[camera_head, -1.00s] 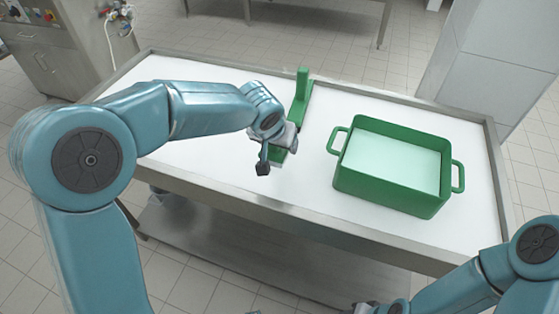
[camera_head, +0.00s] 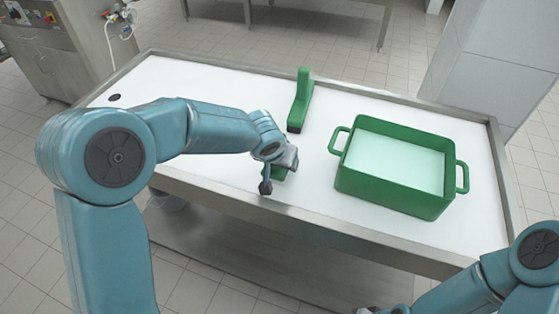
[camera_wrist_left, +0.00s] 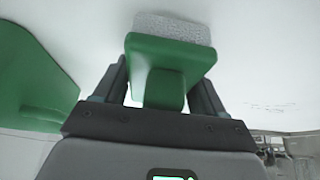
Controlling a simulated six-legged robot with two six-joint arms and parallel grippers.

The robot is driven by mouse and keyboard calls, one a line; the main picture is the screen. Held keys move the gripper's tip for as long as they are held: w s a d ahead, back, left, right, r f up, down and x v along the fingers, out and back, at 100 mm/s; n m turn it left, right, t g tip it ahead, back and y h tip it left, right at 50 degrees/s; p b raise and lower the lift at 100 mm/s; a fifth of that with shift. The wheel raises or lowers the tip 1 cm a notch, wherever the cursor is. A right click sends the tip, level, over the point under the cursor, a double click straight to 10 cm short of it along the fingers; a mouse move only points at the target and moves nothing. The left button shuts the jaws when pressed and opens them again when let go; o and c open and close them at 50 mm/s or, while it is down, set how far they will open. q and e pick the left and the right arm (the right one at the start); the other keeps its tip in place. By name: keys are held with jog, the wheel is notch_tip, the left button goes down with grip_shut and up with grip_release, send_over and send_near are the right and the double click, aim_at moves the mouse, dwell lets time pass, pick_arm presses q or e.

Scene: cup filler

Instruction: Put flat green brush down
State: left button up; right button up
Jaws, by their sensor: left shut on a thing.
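My left gripper (camera_head: 275,180) is shut on the flat green brush (camera_head: 281,173) over the near part of the white table. In the head view the gripper hides most of the brush. In the left wrist view the green brush (camera_wrist_left: 165,75) sits between both fingers (camera_wrist_left: 160,95), with a speckled grey pad (camera_wrist_left: 172,28) at its far end. I cannot tell whether the brush touches the table. My right gripper (camera_head: 367,309) barely shows at the bottom edge, and its fingers are not clear.
A green L-shaped piece with an upright part (camera_head: 301,99) stands behind the held brush. A green two-handled tub (camera_head: 393,196) with pale contents stands to the right. The white table (camera_head: 215,84) has a raised metal rim and a dark round hole (camera_head: 114,97) at far left.

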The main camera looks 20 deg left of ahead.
pick_arm(q)
jog(key=shift+f+b, duration=0.35)
jog(key=shift+b, duration=0.1)
jog(key=o, duration=1.4)
notch_tip(320, 180, up, 2)
jog(key=p, duration=0.3)
jog(key=shift+r, duration=0.15)
jog(key=v, duration=1.1)
jog(key=shift+s, duration=0.25)
jog(key=shift+s, duration=0.15)
